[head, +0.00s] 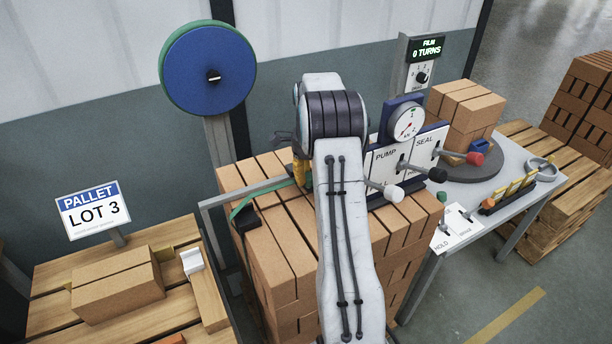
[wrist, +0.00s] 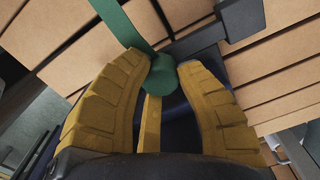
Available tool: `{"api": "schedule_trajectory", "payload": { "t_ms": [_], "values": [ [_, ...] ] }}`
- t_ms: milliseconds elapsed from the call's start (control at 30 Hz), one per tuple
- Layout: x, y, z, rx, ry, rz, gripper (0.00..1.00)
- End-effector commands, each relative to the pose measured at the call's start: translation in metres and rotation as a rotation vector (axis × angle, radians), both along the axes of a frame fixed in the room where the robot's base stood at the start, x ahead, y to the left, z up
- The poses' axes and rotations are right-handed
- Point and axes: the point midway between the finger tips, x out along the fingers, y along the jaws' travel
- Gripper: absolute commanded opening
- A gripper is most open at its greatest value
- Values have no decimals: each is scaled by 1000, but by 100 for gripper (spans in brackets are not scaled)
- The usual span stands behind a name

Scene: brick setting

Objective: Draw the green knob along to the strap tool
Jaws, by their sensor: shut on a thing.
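My gripper (wrist: 170,72) has yellow fingers, closed around the green knob (wrist: 179,84) in the wrist view. A green strap (wrist: 125,22) runs up and left from the knob. In the head view the strap (head: 265,192) crosses the top of the brick stack to my gripper (head: 301,172), where my arm hides the knob. The strap tool (head: 385,160), with a gauge and white panels marked PUMP and SEAL, stands on the stack just right of my arm.
A blue and green reel (head: 208,68) stands behind the brick stack (head: 265,255). A black corner piece (head: 246,219) sits at the stack's left edge. A grey table (head: 520,160) with a turntable and a HOLD lever plate is on the right. A pallet (head: 55,285) stands at left.

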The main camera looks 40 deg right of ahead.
Motion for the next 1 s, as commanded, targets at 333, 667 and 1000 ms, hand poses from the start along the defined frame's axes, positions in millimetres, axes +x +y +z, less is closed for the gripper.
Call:
{"api": "schedule_trajectory", "payload": {
  "t_ms": [333, 667, 1000],
  "values": [
    [-3, -4, -2, 1, 2, -9, 45],
    [-1, -3, 0, -1, -2, -7, 58],
    [-1, -3, 1, -3, -4, -6, 58]
  ]
}}
